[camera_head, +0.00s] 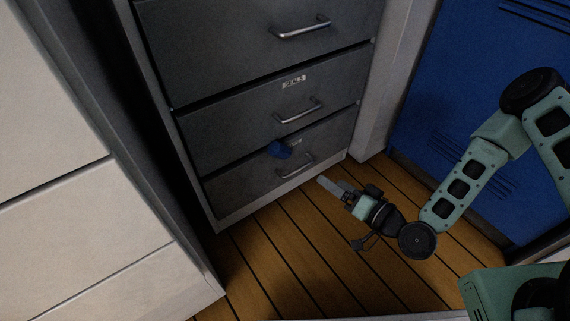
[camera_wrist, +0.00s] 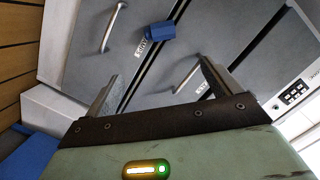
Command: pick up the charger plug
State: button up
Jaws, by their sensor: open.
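A small blue block-like object (camera_head: 279,149), the only loose-looking thing I see that could be the charger plug, is at the front of the grey drawer cabinet, by the lowest visible drawer's label. It also shows in the wrist view (camera_wrist: 160,31), beyond my fingers near the top middle. I cannot tell what holds it there. My gripper (camera_head: 331,187) is low over the floor, right of and below the blue object in the head view, and apart from it. In the wrist view my gripper (camera_wrist: 160,82) is open, with nothing between its fingers.
The grey cabinet (camera_head: 255,105) has several drawers with protruding metal handles, one (camera_head: 296,163) close to the blue object. A blue locker (camera_head: 440,100) stands at right and white panels (camera_head: 60,190) at left. Wooden floor (camera_head: 290,240) in front is clear.

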jog(key=b, duration=0.6)
send_near(287, 149)
jog(key=x, duration=0.3)
jog(key=b+x, duration=0.3)
jog(key=x, duration=0.2)
jog(key=shift+f, duration=0.2)
jog(key=shift+w+a+r+b, duration=0.15)
jog(key=shift+w+a+b, duration=0.1)
jog(key=shift+w+b, duration=0.1)
jog(key=c, duration=1.2)
